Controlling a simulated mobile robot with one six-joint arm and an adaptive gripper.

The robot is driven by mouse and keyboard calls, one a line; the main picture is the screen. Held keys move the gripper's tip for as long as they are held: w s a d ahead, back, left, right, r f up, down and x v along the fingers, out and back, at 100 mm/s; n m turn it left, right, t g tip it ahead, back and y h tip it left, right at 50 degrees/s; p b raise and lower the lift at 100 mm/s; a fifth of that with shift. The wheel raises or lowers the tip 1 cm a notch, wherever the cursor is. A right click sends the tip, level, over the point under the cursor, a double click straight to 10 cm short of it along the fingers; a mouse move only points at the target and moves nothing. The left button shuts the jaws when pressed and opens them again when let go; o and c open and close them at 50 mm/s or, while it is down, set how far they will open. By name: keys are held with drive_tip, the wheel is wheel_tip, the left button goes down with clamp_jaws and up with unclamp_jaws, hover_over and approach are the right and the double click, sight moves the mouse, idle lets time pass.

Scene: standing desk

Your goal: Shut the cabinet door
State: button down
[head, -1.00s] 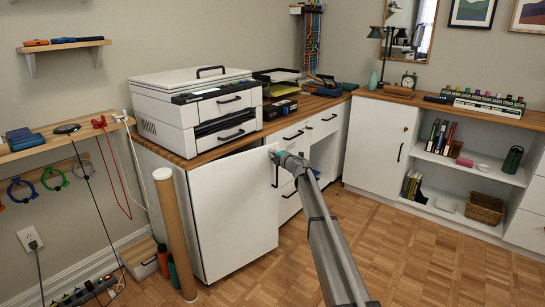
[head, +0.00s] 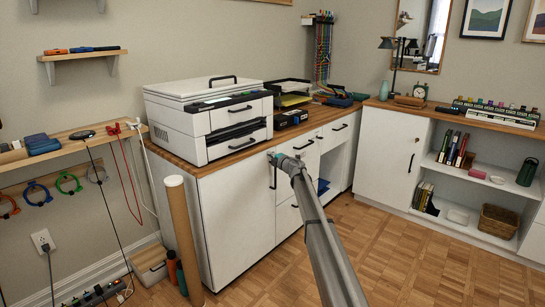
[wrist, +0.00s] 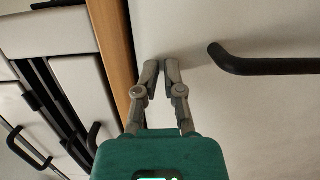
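The white cabinet door (head: 238,215) is under the printer end of the wooden desk top. Its top edge runs along the desk's front edge, and I see no clear gap there. Its black handle (head: 273,172) is near the upper right corner. It shows large at the right in the wrist view (wrist: 265,66). My gripper (head: 274,156) is at the door's upper right corner, beside the handle and not around it. In the wrist view my fingertips (wrist: 160,66) are together with nothing between them, against or very near the door's face.
A white printer (head: 208,115) stands on the desk top. A cardboard tube (head: 184,230) leans upright just left of the door. Drawers (head: 303,144) are to the right of the door. The wooden floor (head: 400,255) in front is clear.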

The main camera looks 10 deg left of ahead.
drive_tip(key=shift+x, duration=0.85)
drive_tip(key=w+d+v, duration=0.2)
drive_tip(key=v, duration=1.3)
drive_tip(key=shift+s+d, duration=0.1)
drive_tip(key=shift+s, duration=0.05)
